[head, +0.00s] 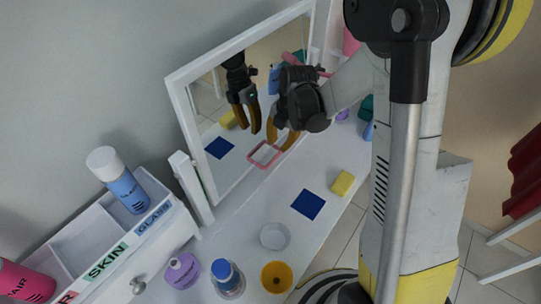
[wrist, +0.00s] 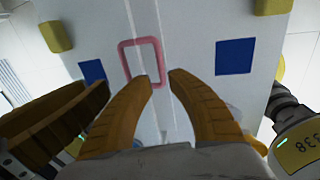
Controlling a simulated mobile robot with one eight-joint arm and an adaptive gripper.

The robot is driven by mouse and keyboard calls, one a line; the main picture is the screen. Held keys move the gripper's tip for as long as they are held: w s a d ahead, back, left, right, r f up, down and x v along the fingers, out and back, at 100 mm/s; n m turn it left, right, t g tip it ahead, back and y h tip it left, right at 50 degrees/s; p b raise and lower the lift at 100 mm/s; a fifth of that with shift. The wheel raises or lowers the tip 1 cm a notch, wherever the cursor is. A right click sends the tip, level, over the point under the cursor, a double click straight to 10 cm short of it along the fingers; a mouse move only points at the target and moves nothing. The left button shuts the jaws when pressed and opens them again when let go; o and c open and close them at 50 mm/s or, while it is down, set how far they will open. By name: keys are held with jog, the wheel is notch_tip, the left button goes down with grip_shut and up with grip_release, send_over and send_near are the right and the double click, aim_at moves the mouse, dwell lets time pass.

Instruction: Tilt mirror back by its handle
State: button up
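The white-framed mirror (head: 204,130) stands on the white tabletop (head: 232,218) and leans at an angle. Its handle, a pink rectangular loop (head: 256,163), sits at the mirror's lower edge. In the wrist view the pink handle (wrist: 159,58) lies just beyond my fingertips. My gripper (head: 276,147) is in front of the mirror, close to the handle. I cannot tell whether a fingertip touches the loop. The mirror reflects my gripper and the tabletop.
A blue square (head: 308,204), yellow block (head: 343,183), pale dish (head: 274,237), orange cup (head: 277,277), blue-capped jar (head: 227,277) and purple jar (head: 182,271) stand on the tabletop. A labelled white organizer (head: 82,243) with bottles is at left.

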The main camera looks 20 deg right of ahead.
aim_at(274, 159)
jog(key=f+b, duration=0.1)
jog(key=f, duration=0.2)
jog(key=w+f, duration=0.1)
jog(key=f, duration=0.2)
jog(key=a+f+b, duration=0.1)
jog(key=f, duration=0.2)
jog(key=shift+w+b, duration=0.2)
jog(key=shift+b, duration=0.15)
grip_shut()
